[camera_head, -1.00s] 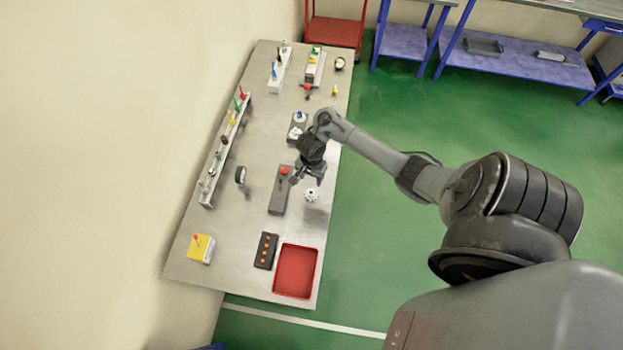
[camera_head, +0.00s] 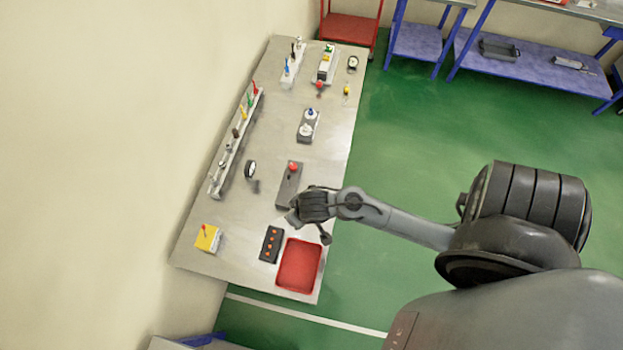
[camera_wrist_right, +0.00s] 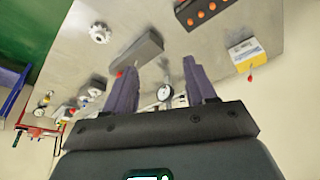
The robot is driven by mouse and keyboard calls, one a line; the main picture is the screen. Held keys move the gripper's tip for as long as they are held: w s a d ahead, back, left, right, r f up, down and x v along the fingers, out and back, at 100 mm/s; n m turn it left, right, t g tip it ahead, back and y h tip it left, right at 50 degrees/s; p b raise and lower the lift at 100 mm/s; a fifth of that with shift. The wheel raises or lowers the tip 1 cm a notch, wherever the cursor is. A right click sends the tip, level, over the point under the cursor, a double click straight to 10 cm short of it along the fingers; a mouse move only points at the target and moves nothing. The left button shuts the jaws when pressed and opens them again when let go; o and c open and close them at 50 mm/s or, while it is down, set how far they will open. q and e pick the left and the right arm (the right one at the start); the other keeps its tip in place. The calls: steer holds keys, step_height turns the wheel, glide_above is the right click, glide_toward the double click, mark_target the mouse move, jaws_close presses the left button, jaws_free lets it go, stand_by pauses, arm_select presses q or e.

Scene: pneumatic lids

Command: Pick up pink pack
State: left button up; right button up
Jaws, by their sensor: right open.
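I cannot make out a pink pack in either view. My right gripper (camera_head: 293,218) is over the right part of the metal table (camera_head: 225,265), between the grey block with a red knob (camera_head: 289,185) and the red tray. In the right wrist view the gripper (camera_wrist_right: 160,68) has its two dark purple fingers wide apart, with nothing between them. The grey block (camera_wrist_right: 137,50) and a round dial (camera_wrist_right: 165,92) show beyond the fingers. My left gripper is not in view.
A red tray (camera_head: 299,265), a black strip with orange buttons (camera_head: 270,244) and a yellow-white box (camera_head: 208,238) lie at the near end. A rack of coloured-handled items (camera_head: 237,135) runs along the left edge. A white gear (camera_wrist_right: 100,33) lies beside the grey block.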

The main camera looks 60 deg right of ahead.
steer(key=shift+o, duration=0.9)
steer(key=s+a+r+n+y, duration=0.1)
steer(key=s+a+r+n, duration=0.3)
steer(key=s+r, duration=0.2)
step_height(320, 180, up, 2)
steer(key=shift+s+a+r+n, duration=0.15)
steer(key=shift+s+r+n, duration=0.15)
steer(key=shift+n, duration=0.1)
steer(key=shift+w+f, duration=0.1)
steer(key=shift+f, duration=0.05)
